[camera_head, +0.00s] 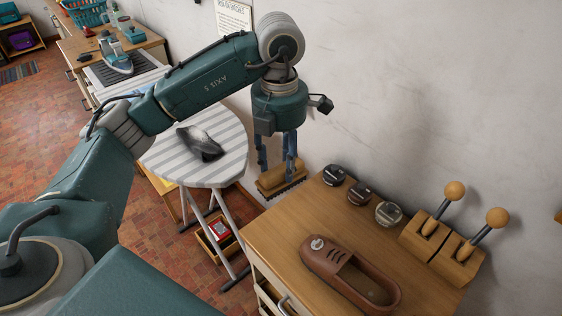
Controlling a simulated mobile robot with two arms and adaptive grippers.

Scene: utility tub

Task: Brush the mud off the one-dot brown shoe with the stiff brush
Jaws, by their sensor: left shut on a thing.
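My left gripper (277,163) hangs with its fingers downward in front of the wall, left of the wooden cabinet top. It is shut on a brush (284,179) with a wooden block and dark bristles facing down. The brush is apart from the shoe, up and to its left. A brown shoe (331,262) lies on the cabinet top near its front edge, its opening toward the lower right. A small pale grey lump or knob sits near its upper left end; I cannot make out a dot mark or mud for certain. My right gripper is not in view.
Several small round jars (360,194) stand behind the shoe on the cabinet top (285,232). Two ball-handled tools in wooden blocks (456,262) stand to the right. A striped ironing board (222,170) with a dark grey item (200,144) is at left, beneath my arm.

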